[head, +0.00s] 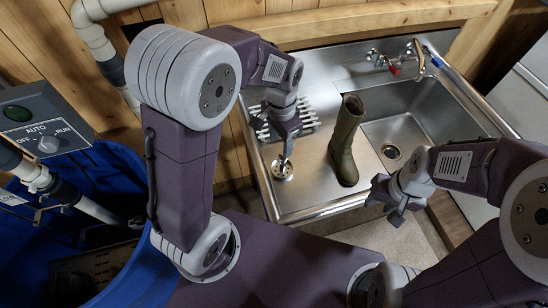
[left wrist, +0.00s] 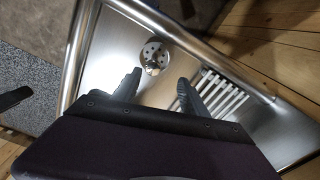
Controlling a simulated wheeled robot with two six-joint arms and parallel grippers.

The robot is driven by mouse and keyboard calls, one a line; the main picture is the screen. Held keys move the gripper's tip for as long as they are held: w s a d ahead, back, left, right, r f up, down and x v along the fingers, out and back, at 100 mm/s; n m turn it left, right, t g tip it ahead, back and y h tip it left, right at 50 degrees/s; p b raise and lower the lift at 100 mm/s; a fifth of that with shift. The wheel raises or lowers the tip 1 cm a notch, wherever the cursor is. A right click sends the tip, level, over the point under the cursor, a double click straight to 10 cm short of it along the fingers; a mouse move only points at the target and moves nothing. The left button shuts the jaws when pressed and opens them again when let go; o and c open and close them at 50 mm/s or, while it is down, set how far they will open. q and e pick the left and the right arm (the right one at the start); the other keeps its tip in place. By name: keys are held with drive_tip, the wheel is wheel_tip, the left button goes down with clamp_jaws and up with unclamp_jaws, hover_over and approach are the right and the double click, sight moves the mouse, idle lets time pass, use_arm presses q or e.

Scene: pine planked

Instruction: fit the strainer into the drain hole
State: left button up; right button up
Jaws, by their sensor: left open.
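The strainer (head: 283,173) is a small round metal disc with holes, lying on the flat drainboard at the left of the steel sink. In the left wrist view the strainer (left wrist: 155,54) shows a shiny centre and lies just beyond my fingertips. My left gripper (head: 286,157) is open above it, its fingers (left wrist: 159,79) apart with nothing between them. Whether a fingertip touches the strainer I cannot tell. The drain hole (head: 391,152) is a dark ringed opening in the basin floor at the right. My right gripper (head: 386,200) hangs before the sink's front edge; its opening is unclear.
A tall olive boot (head: 346,140) stands on the drainboard between strainer and basin. A slatted rack (head: 300,118) lies behind the strainer. A tap with a red handle (head: 396,68) is at the basin's back. A raised rim (head: 325,208) edges the sink. A blue bin (head: 130,275) stands left.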

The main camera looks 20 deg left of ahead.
sight(283, 160)
use_arm(q)
drive_tip(key=shift+s+d+m, duration=0.3)
drive_tip(key=shift+d, duration=0.05)
drive_tip(key=shift+w+d+f, duration=0.1)
drive_tip(key=shift+d+f, duration=0.1)
drive_tip(key=shift+d, duration=0.1)
drive_tip(key=f, duration=0.3)
drive_tip(key=shift+d+f, duration=0.25)
drive_tip(key=shift+a+f, duration=0.25)
drive_tip(key=shift+a, duration=0.05)
wheel_tip(283, 160, down, 4)
drive_tip(key=shift+f, duration=0.5)
clamp_jaws()
